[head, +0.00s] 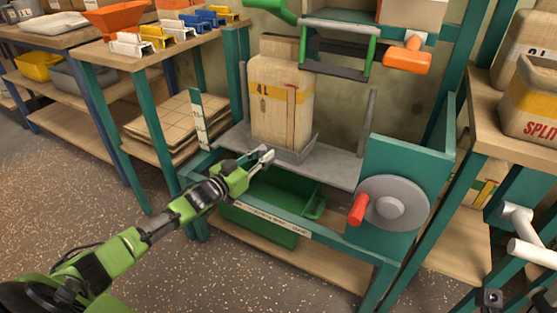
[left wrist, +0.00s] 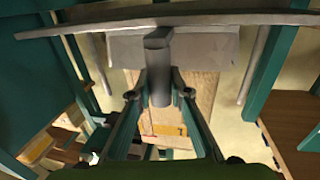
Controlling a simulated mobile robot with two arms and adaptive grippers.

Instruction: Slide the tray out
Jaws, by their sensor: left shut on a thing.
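A grey tray (head: 301,153) with a low rim sits on the grey metal shelf of the teal frame. A tan sack marked "4L" (head: 281,105) stands upright on it. My left gripper (head: 264,157) is at the tray's front, shut on its grey handle. In the left wrist view the handle (left wrist: 158,75) runs between the two fingers of my left gripper (left wrist: 159,98). My right gripper is not in view.
A green bin (head: 262,205) stands below the shelf. A grey disc with a red knob (head: 357,209) is at the right of the frame. A green-handled carrier (head: 338,48) hangs above. A side table with coloured clips (head: 155,37) stands left. The floor in front is clear.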

